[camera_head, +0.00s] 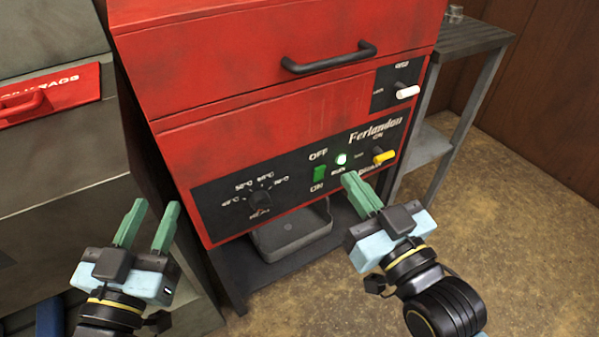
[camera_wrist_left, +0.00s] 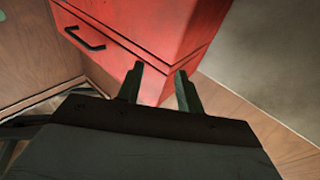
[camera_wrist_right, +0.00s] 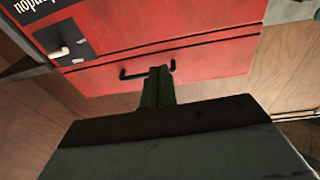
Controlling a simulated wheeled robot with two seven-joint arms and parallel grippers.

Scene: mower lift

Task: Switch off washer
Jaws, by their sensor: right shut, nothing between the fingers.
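The washer (camera_head: 262,141) is a red cabinet with a black control panel (camera_head: 225,207). Its green OFF/ON rocker switch (camera_head: 320,173) sits near the panel's middle, beside a lit green lamp (camera_head: 341,159). A temperature dial (camera_head: 260,199) is to the left, and a yellow-handled switch (camera_head: 384,156) to the right. My right gripper (camera_head: 361,194) is shut and empty, just right of and below the rocker, seemingly in front of the panel. It also shows shut in the right wrist view (camera_wrist_right: 158,86). My left gripper (camera_head: 150,222) is open and empty, left of the washer.
A white-handled switch (camera_head: 407,91) sits at upper right, and a black lid handle (camera_head: 329,57) above. A grey tray (camera_head: 292,232) lies under the panel. A grey shelf (camera_head: 468,40) stands right; a grey cabinet with a red rag box (camera_head: 50,92) stands left. Floor at right is clear.

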